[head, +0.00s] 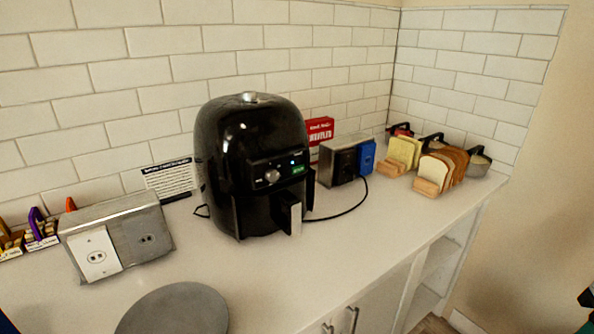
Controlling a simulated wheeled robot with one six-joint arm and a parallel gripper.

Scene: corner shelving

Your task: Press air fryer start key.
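The black air fryer (222,135) stands upright on the white counter against the tiled wall. Its front faces right and toward me. The lettering is too small to read, so I cannot tell which mark is the start key. The basket handle (295,217) sticks out below. My gripper is not in view.
A grey outlet box (140,235) stands left of the fryer, a grey round disc (178,312) in front. To the right are another outlet box (341,164) with a blue side, a black cord (345,211) and bread slices in wooden holders (429,186).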

